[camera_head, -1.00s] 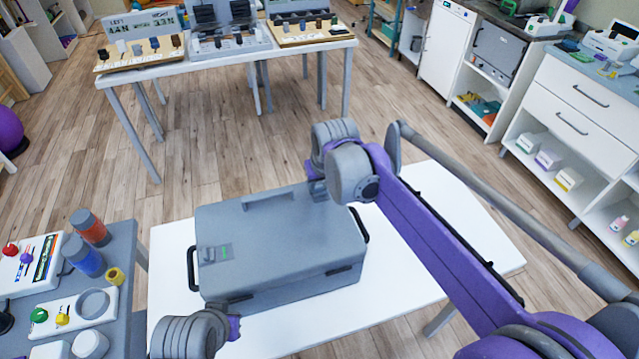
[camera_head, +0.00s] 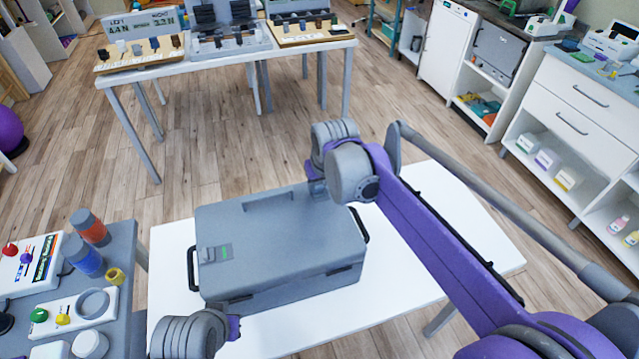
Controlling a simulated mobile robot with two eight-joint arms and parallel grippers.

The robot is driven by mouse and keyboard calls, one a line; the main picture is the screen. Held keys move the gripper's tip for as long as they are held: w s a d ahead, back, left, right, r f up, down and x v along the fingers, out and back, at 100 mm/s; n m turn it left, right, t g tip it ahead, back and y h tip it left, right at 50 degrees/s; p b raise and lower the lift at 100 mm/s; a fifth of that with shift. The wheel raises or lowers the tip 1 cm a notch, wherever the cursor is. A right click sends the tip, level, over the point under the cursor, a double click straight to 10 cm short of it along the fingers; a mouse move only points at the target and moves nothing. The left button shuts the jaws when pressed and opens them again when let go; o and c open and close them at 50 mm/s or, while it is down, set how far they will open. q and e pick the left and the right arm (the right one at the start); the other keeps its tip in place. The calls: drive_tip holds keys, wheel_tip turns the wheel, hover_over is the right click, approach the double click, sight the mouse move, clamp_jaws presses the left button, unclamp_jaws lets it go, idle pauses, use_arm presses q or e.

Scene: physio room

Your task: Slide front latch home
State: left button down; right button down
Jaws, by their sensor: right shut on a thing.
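A closed grey case (camera_head: 285,245) lies on the white table, with a dark handle on each side. A grey fitting with a small green mark (camera_head: 225,252) is on its lid at the left. Two dark latches show on its front face, a left one (camera_head: 236,300) and a right one (camera_head: 340,270). My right gripper (camera_head: 317,189) is shut at the case's back right top edge; its fingertips are mostly hidden by my wrist. My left gripper (camera_head: 233,328) is low in front of the left latch; its fingers are mostly hidden, and I cannot tell whether they touch it.
The white table (camera_head: 440,230) is bare to the right of the case. A grey side table at left holds jars (camera_head: 88,260), a yellow ring and a white board (camera_head: 70,312). A long table with display boards (camera_head: 140,58) stands at the back. Cabinets (camera_head: 580,110) line the right.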

drive_tip(key=shift+w, duration=0.1)
drive_tip(key=shift+w+a+p, duration=0.2)
drive_tip(key=shift+w+a, duration=0.05)
drive_tip(key=shift+w, duration=0.45)
drive_tip(key=shift+w+a+p, duration=0.15)
drive_tip(key=shift+w+a, duration=0.05)
drive_tip(key=shift+w, duration=0.45)
drive_tip(key=c, duration=0.6)
unclamp_jaws()
drive_tip(key=shift+s, duration=0.1)
drive_tip(key=shift+o, duration=0.2)
drive_tip(key=v, duration=1)
drive_tip(key=shift+s+r, duration=0.2)
drive_tip(key=shift+r, duration=0.15)
